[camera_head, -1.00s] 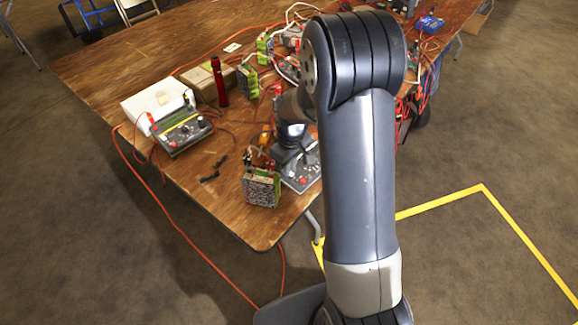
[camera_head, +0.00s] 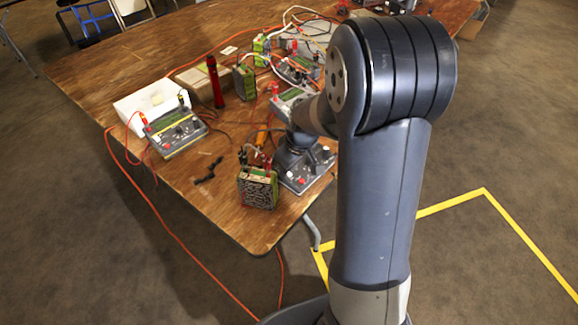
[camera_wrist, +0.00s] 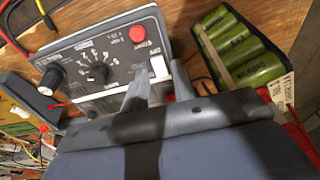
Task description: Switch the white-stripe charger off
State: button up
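A grey charger (camera_head: 318,176) with a red button and dark knobs lies at the table's front corner, partly hidden by my arm. In the wrist view its panel (camera_wrist: 118,47) shows a red button (camera_wrist: 144,33), a black knob (camera_wrist: 50,78), a numbered dial (camera_wrist: 98,72) and a white rocker switch (camera_wrist: 158,67).
A green battery pack (camera_wrist: 238,48) lies beside the panel; another pack (camera_head: 258,188) stands left of the charger. A yellow-striped charger (camera_head: 176,132) is further left. A red cylinder (camera_head: 216,82), more chargers and many cables crowd the table behind.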

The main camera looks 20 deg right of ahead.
jog(key=shift+o, duration=0.7)
jog(key=v, duration=1.1)
jog(key=shift+p, duration=0.4)
jog(key=shift+f, duration=0.15)
jog(key=x, duration=1)
jog(key=shift+f+b, duration=0.3)
jog(key=shift+b, duration=0.1)
jog(key=shift+w+a+r+p, duration=0.1)
jog(key=shift+w+p, duration=0.05)
jog(key=shift+p, duration=0.25)
jog(key=shift+g, duration=0.3)
jog(key=shift+p, duration=0.3)
